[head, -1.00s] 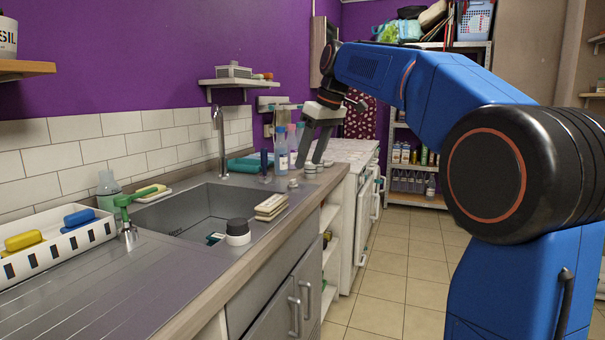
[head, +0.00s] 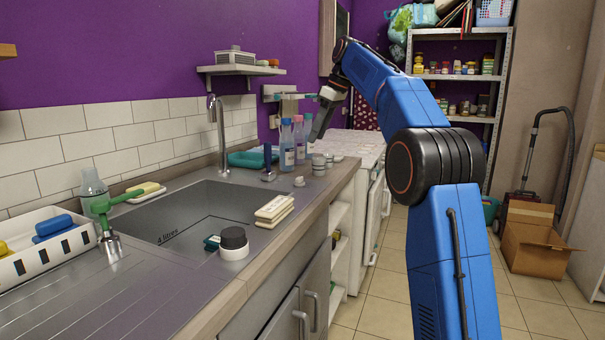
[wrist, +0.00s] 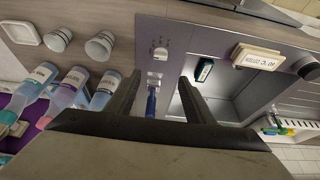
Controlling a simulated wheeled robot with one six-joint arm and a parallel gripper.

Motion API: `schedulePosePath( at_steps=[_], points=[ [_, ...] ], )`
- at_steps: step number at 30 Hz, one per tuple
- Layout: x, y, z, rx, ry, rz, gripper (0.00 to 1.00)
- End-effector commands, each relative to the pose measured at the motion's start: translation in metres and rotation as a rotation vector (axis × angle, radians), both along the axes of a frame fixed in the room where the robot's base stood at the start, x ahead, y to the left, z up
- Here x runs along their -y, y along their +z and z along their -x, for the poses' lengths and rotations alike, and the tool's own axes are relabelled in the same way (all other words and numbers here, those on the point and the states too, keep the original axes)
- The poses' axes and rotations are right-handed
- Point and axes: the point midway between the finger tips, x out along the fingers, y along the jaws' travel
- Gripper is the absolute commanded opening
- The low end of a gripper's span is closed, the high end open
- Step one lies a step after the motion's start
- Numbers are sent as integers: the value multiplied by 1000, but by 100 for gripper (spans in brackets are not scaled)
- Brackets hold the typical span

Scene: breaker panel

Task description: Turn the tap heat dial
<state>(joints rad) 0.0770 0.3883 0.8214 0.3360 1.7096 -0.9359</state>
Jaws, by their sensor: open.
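The tap heat dial appears to be the small pale round knob (head: 299,182) on the steel worktop, to the right of the sink. In the wrist view the dial (wrist: 160,53) sits on the steel with dark marks around it, just beyond and roughly between my fingertips. My gripper (wrist: 160,76) is open and empty, with its two fingers on either side of a blue-handled item (wrist: 151,103). In the head view my gripper (head: 316,134) hangs above the worktop near the bottles, seen nearly edge-on. I see no contact with the dial.
The tap (head: 220,130) rises behind the sink (head: 212,213). A cream block (head: 274,209) and a dark-lidded jar (head: 234,242) stand at the sink's front edge.

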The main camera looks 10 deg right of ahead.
Motion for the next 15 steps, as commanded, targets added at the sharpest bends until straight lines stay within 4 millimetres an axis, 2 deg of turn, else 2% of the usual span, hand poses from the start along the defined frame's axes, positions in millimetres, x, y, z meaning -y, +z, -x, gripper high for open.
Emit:
schedulePosePath(
  at_steps=[15],
  points=[
    [-28, -85, -20, -3, 0, 0, 48]
  ],
)
